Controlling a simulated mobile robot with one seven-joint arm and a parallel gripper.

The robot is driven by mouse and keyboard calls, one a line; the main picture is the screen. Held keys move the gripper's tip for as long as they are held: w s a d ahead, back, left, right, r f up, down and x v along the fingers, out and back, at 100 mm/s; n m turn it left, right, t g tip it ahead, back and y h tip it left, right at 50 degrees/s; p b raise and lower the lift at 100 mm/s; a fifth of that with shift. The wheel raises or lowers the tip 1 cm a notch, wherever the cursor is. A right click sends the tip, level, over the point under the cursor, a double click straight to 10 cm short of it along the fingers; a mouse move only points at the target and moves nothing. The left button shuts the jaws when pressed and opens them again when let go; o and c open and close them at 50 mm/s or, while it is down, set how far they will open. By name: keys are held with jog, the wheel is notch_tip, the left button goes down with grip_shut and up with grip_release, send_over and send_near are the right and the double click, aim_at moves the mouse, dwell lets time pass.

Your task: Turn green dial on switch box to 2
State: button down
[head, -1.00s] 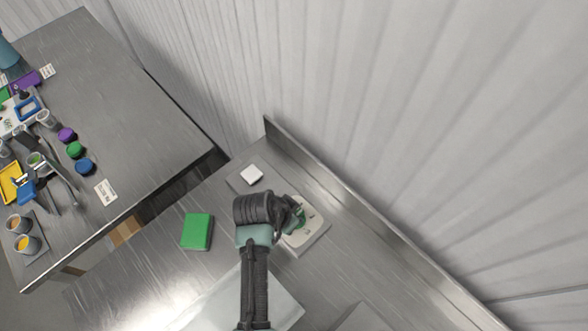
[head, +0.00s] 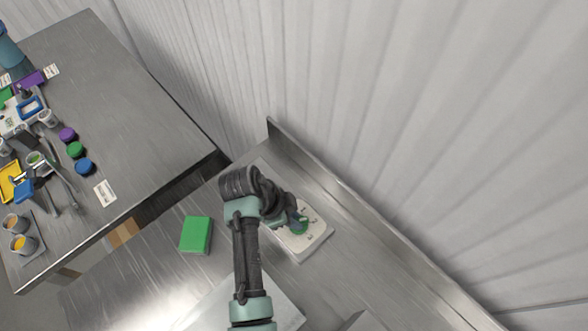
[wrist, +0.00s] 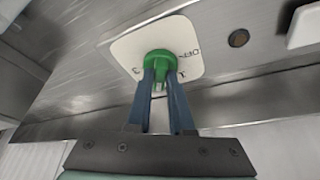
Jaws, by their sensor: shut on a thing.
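The switch box (head: 312,239) is a pale box with a white face on the steel counter, near its back edge. Its green dial (head: 299,226) is partly covered by my gripper in the head view. In the wrist view the green dial (wrist: 158,62) sits on the white face (wrist: 190,35) of the box, with a few dark marks around it, too blurred or covered to read fully. My gripper (wrist: 160,80) is shut on the dial, its two blue fingers on either side of the grip. Which mark the dial points at cannot be told.
A green block (head: 196,234) lies on the counter left of my arm. A raised steel back edge (head: 350,205) runs behind the box. A second table (head: 130,110) at left holds cups, coloured lids and tools. In the wrist view a white object (wrist: 303,26) is at upper right.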

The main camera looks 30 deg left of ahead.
dwell(0.3)
jog(key=c, duration=0.8)
grip_release()
jog(key=v, duration=1.3)
jog(key=shift+p, duration=0.4)
jog(key=shift+f, duration=0.1)
